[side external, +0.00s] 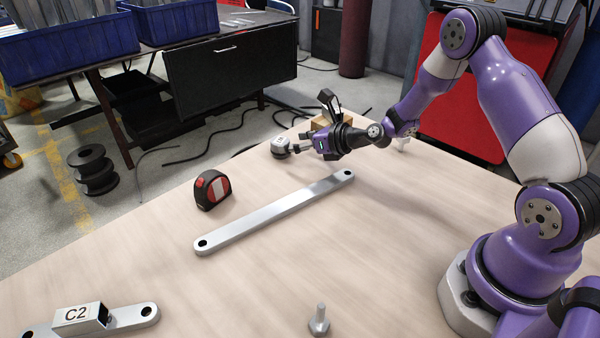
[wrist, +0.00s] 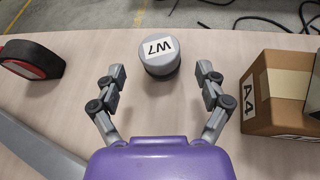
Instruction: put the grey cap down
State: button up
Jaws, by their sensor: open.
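The grey cap (wrist: 160,58) stands on the wooden table with a white label reading "W7" on its top. In the side external view the cap (side external: 280,148) is near the table's far edge. My gripper (wrist: 160,73) is open, with one finger to the left and one to the right of the cap, and gaps show on both sides. In the side external view my gripper (side external: 298,147) is low over the table, its fingers pointing at the cap.
A cardboard box (wrist: 284,95) marked "A4" stands close to the right of my gripper. A tape measure (side external: 212,189) and a long metal bar (side external: 275,213) lie nearby. A bracket labelled "C2" (side external: 125,318) and a bolt (side external: 319,322) are at the front. Bare tabletop lies between them.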

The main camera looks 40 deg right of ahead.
jog(key=v, duration=0.6)
jog(key=shift+s+d+r, duration=0.15)
jog(key=shift+s, duration=0.15)
jog(key=shift+s+r, duration=0.15)
jog(key=shift+s, duration=0.15)
jog(key=s+a+r+n+g, duration=0.3)
jog(key=s+a+r+n, duration=0.15)
jog(key=n, duration=0.85)
jog(key=s+a+r+n+g, duration=0.3)
jog(key=s+a+r+n, duration=0.15)
jog(key=n, duration=0.75)
jog(key=s+d+r+n+g+h, duration=0.1)
jog(key=s+r+n+h, duration=0.2)
jog(key=s+n, duration=0.6)
jog(key=shift+s+d+n+g, duration=0.3)
jog(key=shift+s+d, duration=0.1)
jog(key=shift+s, duration=0.25)
